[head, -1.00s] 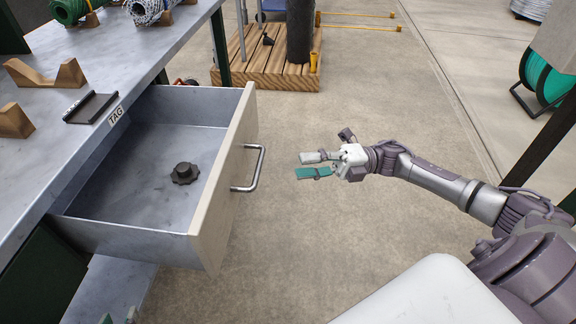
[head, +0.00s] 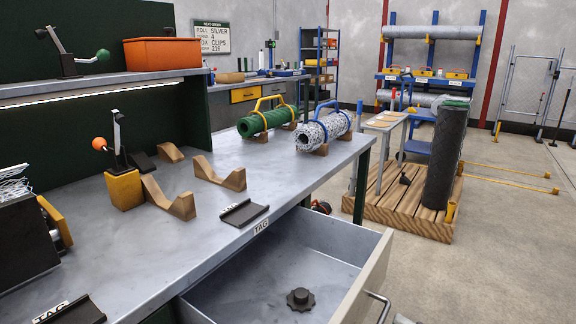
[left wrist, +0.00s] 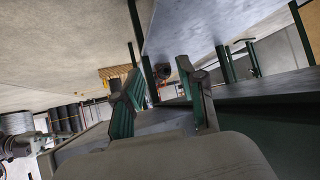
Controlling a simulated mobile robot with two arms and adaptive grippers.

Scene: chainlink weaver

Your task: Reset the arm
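My left gripper (left wrist: 160,80) shows in the left wrist view with its two green-padded fingers spread apart and nothing between them. It is out of the head view. A small pale tip (head: 403,318) at the bottom edge of the head view, right of the drawer handle, may be part of my right gripper; its fingers cannot be made out. A grey and white arm (left wrist: 22,145), probably my right one, shows at the left of the left wrist view. The open drawer (head: 350,290) holds a black knob (head: 300,299).
The workbench (head: 215,218) carries wooden cradles (head: 218,173), a green mesh roll (head: 266,120), a silver mesh roll (head: 324,130) and a black TAG holder (head: 243,212). A wooden pallet (head: 400,205) with a dark roll (head: 446,155) stands beyond.

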